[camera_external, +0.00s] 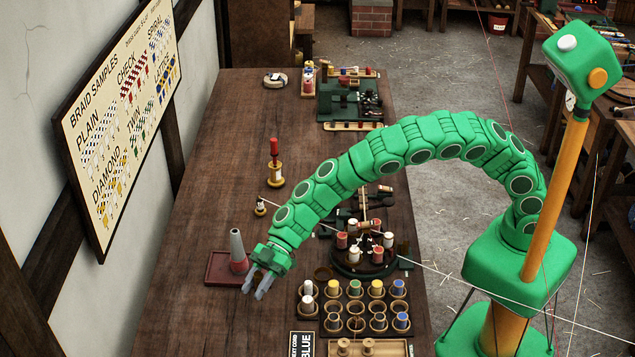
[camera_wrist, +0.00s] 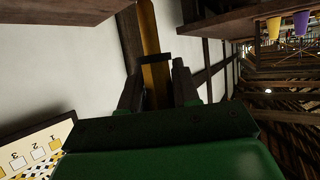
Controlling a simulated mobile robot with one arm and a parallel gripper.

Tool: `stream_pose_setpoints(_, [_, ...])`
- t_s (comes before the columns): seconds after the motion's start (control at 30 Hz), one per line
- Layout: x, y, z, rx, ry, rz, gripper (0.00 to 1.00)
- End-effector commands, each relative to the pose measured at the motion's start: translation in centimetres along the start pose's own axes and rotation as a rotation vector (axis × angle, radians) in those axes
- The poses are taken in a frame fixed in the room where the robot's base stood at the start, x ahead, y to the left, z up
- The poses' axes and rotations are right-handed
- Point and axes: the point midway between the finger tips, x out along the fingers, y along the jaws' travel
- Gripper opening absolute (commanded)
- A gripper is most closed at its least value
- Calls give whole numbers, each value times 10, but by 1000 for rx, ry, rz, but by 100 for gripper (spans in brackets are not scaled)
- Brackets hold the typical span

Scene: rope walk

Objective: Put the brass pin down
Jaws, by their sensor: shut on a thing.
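My gripper (camera_external: 262,290) hangs over the left part of the bench, its grey fingers pointing down beside a grey cone. In the external view I cannot make out the pin between the fingers.
The grey cone (camera_external: 237,246) stands on a dark red tray (camera_external: 217,270), close left of my gripper. A rack of spools (camera_external: 356,308) and a round spool stand (camera_external: 365,262) lie to the right. A red-topped brass stand (camera_external: 275,175) is behind.

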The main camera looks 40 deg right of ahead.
Motion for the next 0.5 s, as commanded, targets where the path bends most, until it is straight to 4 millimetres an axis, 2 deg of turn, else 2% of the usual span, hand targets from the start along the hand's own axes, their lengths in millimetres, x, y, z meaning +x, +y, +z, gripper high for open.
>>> stream_pose_setpoints(0.5, [42,22,28,2,0,0,0])
